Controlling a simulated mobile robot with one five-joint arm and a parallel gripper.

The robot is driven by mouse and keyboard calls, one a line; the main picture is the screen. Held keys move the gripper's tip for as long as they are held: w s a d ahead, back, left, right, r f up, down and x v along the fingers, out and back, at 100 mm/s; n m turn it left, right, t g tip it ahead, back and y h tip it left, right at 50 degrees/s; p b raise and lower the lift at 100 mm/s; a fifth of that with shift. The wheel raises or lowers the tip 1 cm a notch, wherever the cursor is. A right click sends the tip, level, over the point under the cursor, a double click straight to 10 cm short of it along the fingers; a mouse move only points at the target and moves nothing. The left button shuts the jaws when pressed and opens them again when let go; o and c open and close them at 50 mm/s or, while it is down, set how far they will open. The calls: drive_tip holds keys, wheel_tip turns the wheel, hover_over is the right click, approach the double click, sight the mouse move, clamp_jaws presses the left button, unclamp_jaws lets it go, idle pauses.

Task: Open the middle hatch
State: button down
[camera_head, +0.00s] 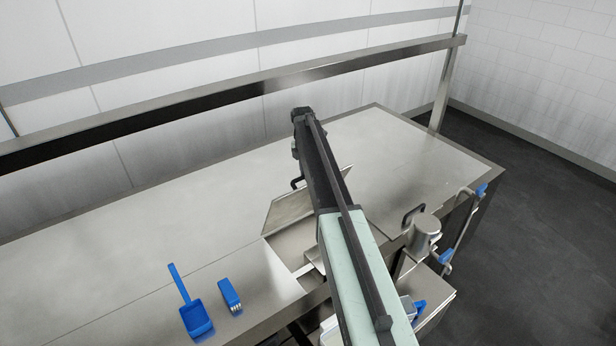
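The middle hatch (287,212) is a metal panel in the steel table top, partly hidden behind my arm. It stands tilted up, with a dark opening edge and a recess (292,245) showing in front of it. Its black handle (296,183) shows just left of my arm. My arm reaches over the opening, and my gripper (302,114) is at its far end, beyond the raised panel and above the back of the table. The fingers are too small and dark to tell whether they are open or shut.
A blue scoop (195,318) and a blue brush (230,295) lie on the table at front left. Another black handle (412,213) and a metal cylinder (425,232) are right of my arm. A steel rail (220,85) runs along the back. The table's right part is clear.

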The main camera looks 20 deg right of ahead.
drive_tip(key=shift+w+a, duration=0.1)
drive_tip(key=shift+a, duration=0.1)
drive_tip(key=c, duration=1.6)
unclamp_jaws()
drive_tip(key=shift+f, duration=0.1)
drive_tip(key=shift+o, duration=1.2)
drive_tip(key=shift+w+f, duration=0.15)
drive_tip(key=shift+w, duration=0.1)
drive_tip(key=shift+s+d, duration=0.1)
drive_tip(key=shift+s, duration=0.1)
